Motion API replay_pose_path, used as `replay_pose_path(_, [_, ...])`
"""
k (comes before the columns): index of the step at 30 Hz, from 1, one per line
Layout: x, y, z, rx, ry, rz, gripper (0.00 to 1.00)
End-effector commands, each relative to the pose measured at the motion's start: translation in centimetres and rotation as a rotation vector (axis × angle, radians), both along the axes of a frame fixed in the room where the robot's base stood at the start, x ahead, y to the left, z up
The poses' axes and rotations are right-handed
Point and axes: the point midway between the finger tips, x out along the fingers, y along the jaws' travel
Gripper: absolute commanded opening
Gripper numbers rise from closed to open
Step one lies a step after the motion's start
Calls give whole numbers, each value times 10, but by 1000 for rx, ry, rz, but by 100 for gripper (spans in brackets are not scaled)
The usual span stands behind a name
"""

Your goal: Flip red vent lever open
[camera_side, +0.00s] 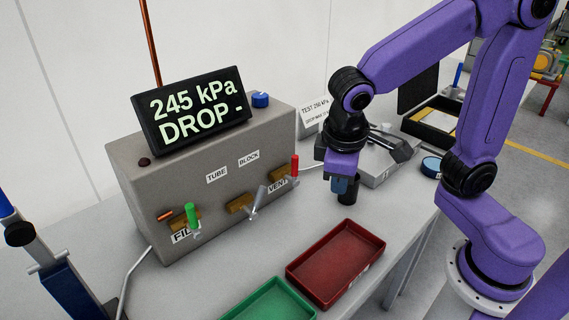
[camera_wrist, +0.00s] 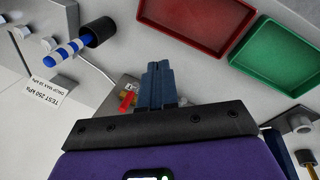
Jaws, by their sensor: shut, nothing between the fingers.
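The red vent lever (camera_side: 295,165) stands upright at the right end of the grey test box's front (camera_side: 150,215), beside the VENT label (camera_side: 277,185). In the wrist view, the red lever (camera_wrist: 127,100) shows just left of my fingers, and its base is partly hidden. My gripper (camera_side: 341,188) is shut and empty, with its blue fingers pointing down to the right of the lever in the side view, apart from it. The closed fingers (camera_wrist: 158,72) also show in the wrist view. The display (camera_side: 195,108) reads 245 kPa, DROP -.
A green-handled lever (camera_side: 191,215) is at FILL, and a grey metal lever (camera_side: 254,205) lies between. A black cylinder (camera_wrist: 100,32) on a blue-striped rod stands near my gripper. A red tray (camera_side: 335,257) and green tray (camera_side: 268,301) lie in front. A test card (camera_side: 314,113) stands behind.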

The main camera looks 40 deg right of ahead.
Motion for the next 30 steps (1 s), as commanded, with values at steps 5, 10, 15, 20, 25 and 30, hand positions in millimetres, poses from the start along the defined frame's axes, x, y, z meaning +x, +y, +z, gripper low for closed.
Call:
replay_pose_path(5, [40, 26, 8, -58, -96, -198, 0])
replay_pose_path(10, [75, 47, 15, -104, -208, -390, 0])
replay_pose_path(15, [105, 66, 21, -138, -326, -570, 0])
replay_pose_path(20, [124, 78, 26, -153, -417, -696, 0])
replay_pose_path(25, [134, 84, 29, -160, -469, -765, 0])
replay_pose_path(30, [136, 84, 29, -162, -481, -780, 0])
